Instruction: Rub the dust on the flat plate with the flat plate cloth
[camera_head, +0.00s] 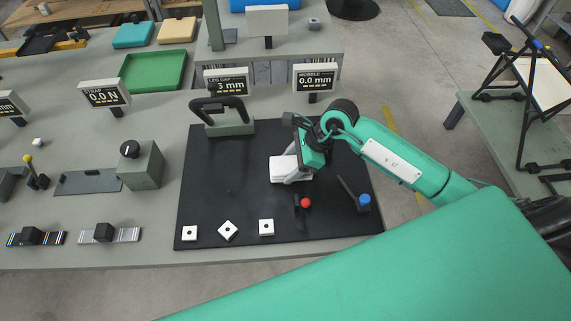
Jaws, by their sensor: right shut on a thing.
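My right gripper (297,163) comes down from the right over the black mat (210,180). It is shut on a white, pad-like thing (279,170), which looks like the cloth; the fingers partly hide it. The white thing lies at or just above the mat; I cannot tell whether it touches. A flat grey plate (88,182) lies on the table at the left, apart from the gripper. I cannot tell for sure whether this is the task's flat plate or whether one is under the cloth. No dust can be made out. My left gripper is not in view.
A black-handled clamp (229,122) stands at the mat's back left. Near the gripper are a red-knobbed part (305,203) and a blue-capped part (364,201). Several white squares line the mat's front. A grey box with a black knob (141,167) stands left. The mat's left middle is clear.

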